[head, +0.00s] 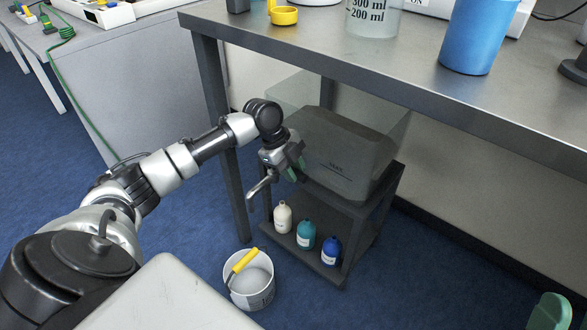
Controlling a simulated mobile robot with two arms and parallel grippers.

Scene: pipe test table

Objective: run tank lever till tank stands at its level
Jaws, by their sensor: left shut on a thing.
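The tank (352,150) is a grey, partly see-through box on a dark shelf stand under the table. A short dark line with small lettering marks its front; the lettering is too small to read. I cannot make out the liquid's surface against the line. My left gripper (292,170) is at the tank's left front side, shut on the tank lever (261,187). The grey metal lever sticks out down and left from the jaws; its far end is hidden by the gripper.
Three bottles, white (283,217), teal (306,235) and blue (331,251), stand on the lower shelf (350,232). A white bucket (250,285) with a yellow-handled tool is on the floor. The steel table (330,45) overhangs the tank.

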